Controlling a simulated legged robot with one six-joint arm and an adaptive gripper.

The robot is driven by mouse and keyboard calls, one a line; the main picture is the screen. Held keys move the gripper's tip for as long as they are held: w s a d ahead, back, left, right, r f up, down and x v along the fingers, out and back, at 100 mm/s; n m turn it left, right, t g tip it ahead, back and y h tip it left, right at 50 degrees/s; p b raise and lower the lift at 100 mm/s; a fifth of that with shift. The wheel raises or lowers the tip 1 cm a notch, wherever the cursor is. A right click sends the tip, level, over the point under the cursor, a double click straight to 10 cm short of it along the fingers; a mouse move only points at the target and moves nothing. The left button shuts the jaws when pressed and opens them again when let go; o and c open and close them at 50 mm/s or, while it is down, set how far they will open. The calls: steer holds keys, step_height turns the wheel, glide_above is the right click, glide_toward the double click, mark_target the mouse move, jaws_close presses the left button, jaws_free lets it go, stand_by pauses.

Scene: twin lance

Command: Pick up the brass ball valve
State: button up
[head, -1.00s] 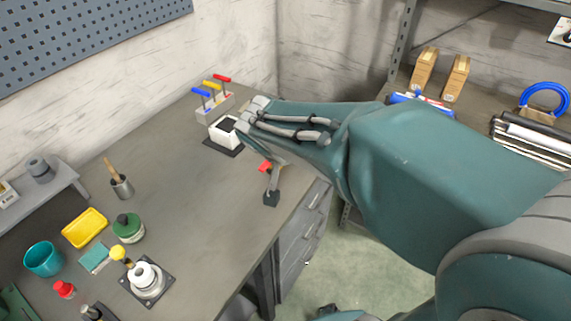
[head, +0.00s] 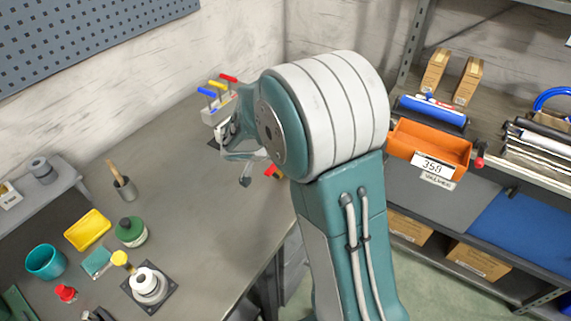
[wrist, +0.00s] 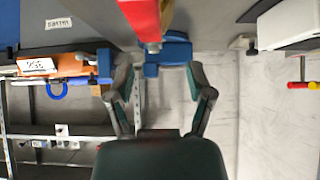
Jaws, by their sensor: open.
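I cannot make out a brass body for certain in either view. A small red piece (head: 273,171) shows on the bench in the head view, partly covered by my arm; it may be the valve's lever. In the wrist view a red part with a tan edge (wrist: 145,20) hangs in from the top, close to the camera, with a blue block (wrist: 175,50) just beyond it. My gripper (wrist: 160,80) is open, its two fingers spread on either side of the blue block's line. In the head view my gripper (head: 235,155) is over the bench, beside the red piece.
A rack with blue, yellow and red handles (head: 218,92) stands at the bench's back. An orange bin (head: 430,145) labelled 358 sits on the shelf at right. A yellow tray (head: 87,230), a teal cup (head: 46,261) and jars stand front left. Mid-bench is clear.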

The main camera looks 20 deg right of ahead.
steer(key=shift+s+x, duration=0.1)
steer(key=shift+x, duration=1.3)
steer(key=shift+s+x, duration=0.15)
steer(key=shift+x, duration=1.25)
steer(key=shift+d, duration=0.1)
jaws_close()
